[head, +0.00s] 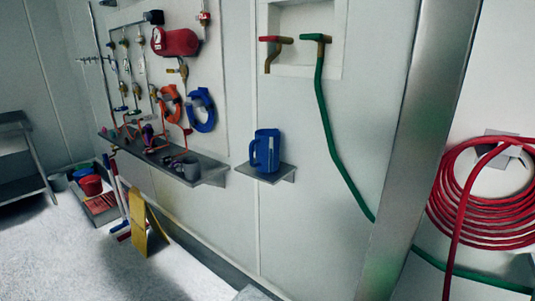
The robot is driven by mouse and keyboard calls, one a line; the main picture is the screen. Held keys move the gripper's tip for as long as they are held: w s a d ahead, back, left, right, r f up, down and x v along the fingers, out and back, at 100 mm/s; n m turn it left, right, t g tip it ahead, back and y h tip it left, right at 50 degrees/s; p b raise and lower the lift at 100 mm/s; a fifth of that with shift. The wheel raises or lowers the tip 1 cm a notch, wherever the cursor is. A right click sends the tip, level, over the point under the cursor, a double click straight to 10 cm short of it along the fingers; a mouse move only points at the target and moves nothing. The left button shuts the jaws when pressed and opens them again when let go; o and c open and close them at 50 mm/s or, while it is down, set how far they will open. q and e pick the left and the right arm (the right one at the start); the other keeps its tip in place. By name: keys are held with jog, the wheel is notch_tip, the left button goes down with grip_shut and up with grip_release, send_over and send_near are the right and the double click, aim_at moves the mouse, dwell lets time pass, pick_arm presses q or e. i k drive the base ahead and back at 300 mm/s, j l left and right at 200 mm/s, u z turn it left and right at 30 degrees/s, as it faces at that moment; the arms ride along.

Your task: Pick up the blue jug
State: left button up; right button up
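The blue jug (266,151) stands upright on a small grey wall shelf (275,174), near the middle of the head view. Its handle is on the left side, and a pale label or marking shows on its front. Neither of my grippers is in the head view. Nothing is touching the jug apart from the shelf under it.
A longer shelf (200,178) with small items is to the left. A green hose (328,130) hangs to the right, beside a metal column (420,130) and coiled red hose (455,215). A yellow floor sign (138,222) stands at lower left. Pale floor is open there.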

aim_at(266, 143)
jog(key=z, duration=0.45)
jog(key=k+z, duration=0.15)
jog(key=z, duration=0.25)
jog(key=l+z, duration=0.1)
jog(key=z, duration=0.35)
jog(key=k+l+z, duration=0.1)
jog(key=z, duration=0.35)
jog(key=u, duration=1.75)
jog(key=z, duration=1.25)
jog(key=i+j+u, duration=0.1)
jog(key=j+u, duration=0.15)
jog(key=u, duration=0.2)
jog(key=i+j+u, duration=0.15)
jog(key=u, duration=0.3)
jog(key=i+j+u, duration=0.15)
jog(key=u, duration=0.3)
jog(key=i+u, duration=0.25)
jog(key=u, duration=0.2)
jog(key=i+u, duration=0.2)
jog(key=u, duration=0.25)
